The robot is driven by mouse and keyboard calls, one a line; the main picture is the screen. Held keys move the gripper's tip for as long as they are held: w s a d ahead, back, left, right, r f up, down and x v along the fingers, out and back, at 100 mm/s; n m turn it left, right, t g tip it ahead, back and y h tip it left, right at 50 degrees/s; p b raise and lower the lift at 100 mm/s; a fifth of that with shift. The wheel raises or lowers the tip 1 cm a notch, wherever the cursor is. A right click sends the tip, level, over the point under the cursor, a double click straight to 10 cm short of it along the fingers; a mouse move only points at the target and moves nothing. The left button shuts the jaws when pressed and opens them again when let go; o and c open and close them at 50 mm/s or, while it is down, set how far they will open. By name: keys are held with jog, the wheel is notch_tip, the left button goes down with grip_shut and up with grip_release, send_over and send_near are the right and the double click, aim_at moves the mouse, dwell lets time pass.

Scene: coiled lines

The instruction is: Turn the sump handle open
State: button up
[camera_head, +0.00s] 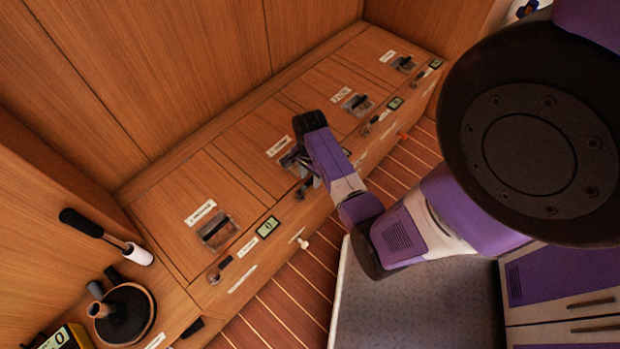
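A row of small dark lever handles lines the front edge of the wooden bench, one per station. The near-left handle (220,269) is in plain view. A second handle (303,190) lies just below my gripper (303,176). Farther handles (371,126) stand up the row to the right. The labels are too small to read, so I cannot tell which handle is the sump's. My gripper is over the second station from the left, pointing down. Its fingers are mostly hidden by my wrist, and I cannot tell whether it touches the handle.
Recessed boxes (217,231) and small green displays (268,227) mark the stations. A white knob (303,243) sticks out of the bench front. A white-and-black hand tool (138,254), a round dark fitting (126,314) and a yellow meter (66,338) are at lower left. Slatted floor (290,302) lies in front.

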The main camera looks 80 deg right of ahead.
jog(key=shift+f, duration=0.2)
jog(key=shift+c, duration=0.2)
grip_shut()
dwell(1.2)
